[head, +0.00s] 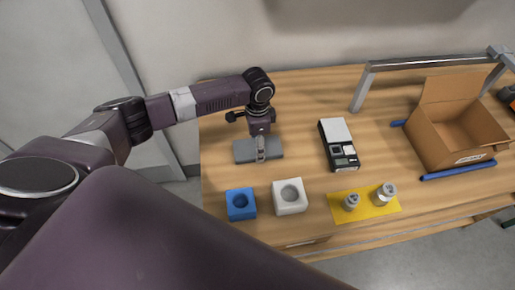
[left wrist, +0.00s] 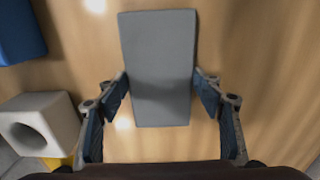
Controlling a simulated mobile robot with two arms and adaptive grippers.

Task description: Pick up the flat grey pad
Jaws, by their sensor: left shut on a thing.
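The flat grey pad (head: 242,152) is at the left part of the wooden table in the head view. It also shows in the left wrist view (left wrist: 158,60) as a plain grey rectangle. My left gripper (head: 261,156) comes down over the pad from above. In the left wrist view its fingers (left wrist: 160,88) press against the pad's two long edges, so it is shut on the pad. I cannot tell whether the pad touches the table or is slightly above it. My right gripper is not in view.
A blue block (head: 240,213) and a white block (head: 281,208), each with a round hole, stand in front. A black scale-like device (head: 328,159) is to the right. Two metal weights sit on a yellow mat (head: 377,210). An open cardboard box (head: 440,150) stands further right.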

